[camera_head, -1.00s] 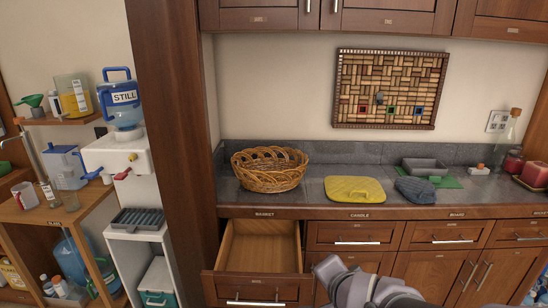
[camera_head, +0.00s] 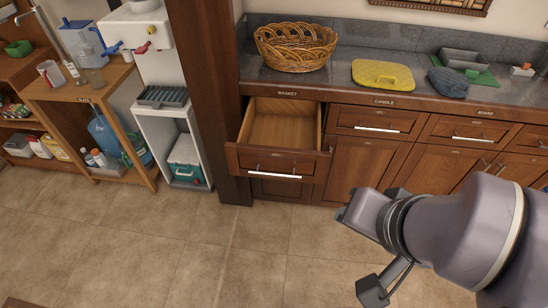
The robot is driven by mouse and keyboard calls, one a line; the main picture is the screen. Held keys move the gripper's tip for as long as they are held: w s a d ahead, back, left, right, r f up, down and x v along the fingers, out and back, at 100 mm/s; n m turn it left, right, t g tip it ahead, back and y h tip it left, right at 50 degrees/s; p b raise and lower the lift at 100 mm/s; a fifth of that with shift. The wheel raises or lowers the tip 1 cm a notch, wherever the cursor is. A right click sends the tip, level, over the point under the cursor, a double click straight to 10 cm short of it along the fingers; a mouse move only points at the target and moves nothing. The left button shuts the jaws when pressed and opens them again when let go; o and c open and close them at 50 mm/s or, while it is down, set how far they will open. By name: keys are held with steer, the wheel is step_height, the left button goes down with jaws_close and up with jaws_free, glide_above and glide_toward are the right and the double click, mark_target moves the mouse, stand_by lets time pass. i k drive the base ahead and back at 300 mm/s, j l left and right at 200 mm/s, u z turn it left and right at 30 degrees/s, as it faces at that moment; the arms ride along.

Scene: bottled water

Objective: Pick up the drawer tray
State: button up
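No object in view is plainly marked as the drawer tray. A shallow grey tray (camera_head: 464,58) sits on the counter at the right, on a green mat (camera_head: 484,76). An open wooden drawer (camera_head: 283,135) under the BASKET label is empty inside, with its front pulled out. My gripper (camera_head: 364,214) is at the lower right, in front of the cabinets, apart from the drawer and the counter. Its fingers are not clear enough to tell open from shut.
A wicker basket (camera_head: 296,46), a yellow pad (camera_head: 384,74) and a blue-grey pad (camera_head: 449,82) are on the counter (camera_head: 335,68). A water dispenser (camera_head: 137,32) with a dark slotted tray (camera_head: 164,96) stands left. The floor (camera_head: 215,250) in front is clear.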

mark_target(463, 60)
steer(key=i+l, duration=0.5)
steer(key=l, duration=0.2)
steer(key=i+l, duration=0.55)
steer(key=l, duration=0.2)
steer(key=i+l, duration=0.5)
steer(key=l, duration=0.2)
steer(key=i+l, duration=0.55)
steer(key=l, duration=0.15)
steer(key=l+z, duration=0.05)
